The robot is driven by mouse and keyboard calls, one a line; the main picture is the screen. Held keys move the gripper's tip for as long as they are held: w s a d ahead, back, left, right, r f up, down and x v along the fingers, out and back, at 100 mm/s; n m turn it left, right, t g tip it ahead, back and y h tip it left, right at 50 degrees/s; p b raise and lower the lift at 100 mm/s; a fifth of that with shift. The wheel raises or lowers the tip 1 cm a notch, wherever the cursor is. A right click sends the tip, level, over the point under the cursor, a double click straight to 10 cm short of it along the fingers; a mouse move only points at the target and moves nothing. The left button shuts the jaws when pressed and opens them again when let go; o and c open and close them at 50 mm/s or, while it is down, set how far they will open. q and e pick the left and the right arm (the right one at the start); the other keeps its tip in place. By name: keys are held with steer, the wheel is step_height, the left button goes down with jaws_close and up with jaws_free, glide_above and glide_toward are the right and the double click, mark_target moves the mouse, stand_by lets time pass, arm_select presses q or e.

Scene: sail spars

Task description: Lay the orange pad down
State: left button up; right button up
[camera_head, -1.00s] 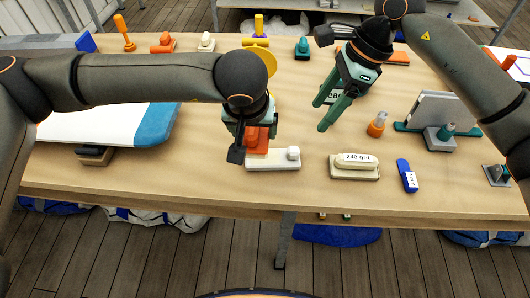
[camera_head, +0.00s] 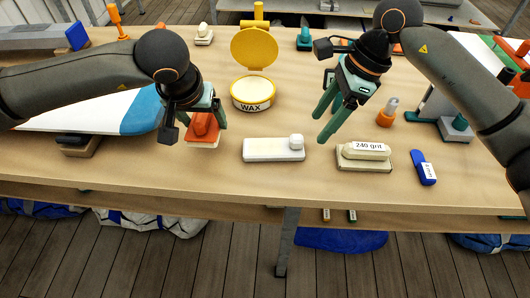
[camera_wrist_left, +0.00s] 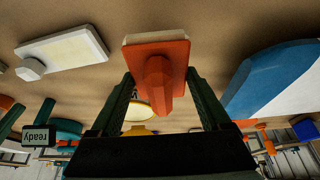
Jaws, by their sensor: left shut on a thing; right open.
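The orange pad (camera_head: 203,127) has a raised grip and a pale underside. My left gripper (camera_head: 205,112) is shut on its grip, left of the white block with a round knob (camera_head: 270,150). In the left wrist view the pad (camera_wrist_left: 172,47) sits between the two fingers, with bare table around it. I cannot tell whether its underside touches the table. My right gripper (camera_head: 325,122) is open and empty, above the table behind the 240 grit block (camera_head: 366,149).
The open yellow wax tin (camera_head: 253,92) stands behind the white block. The white and blue board (camera_head: 85,110) lies left of the pad. A blue labelled piece (camera_head: 424,168) lies at the right. The front strip of the table (camera_head: 215,175) is clear.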

arm_select(q)
steer(key=shift+f, duration=0.35)
arm_select(e)
steer(key=shift+f, duration=0.3)
arm_select(q)
steer(key=shift+f+b, duration=1.85)
steer(key=shift+b, duration=0.2)
arm_select(e)
steer(key=shift+f, duration=1.9)
arm_select(q)
steer(key=o, duration=1)
steer(key=v, duration=1.1)
steer(key=shift+r+p, duration=0.25)
steer(key=shift+p, duration=0.1)
arm_select(e)
steer(key=shift+r, duration=0.35)
arm_select(q)
steer(key=shift+s+r, duration=0.3)
steer(key=shift+r, duration=0.2)
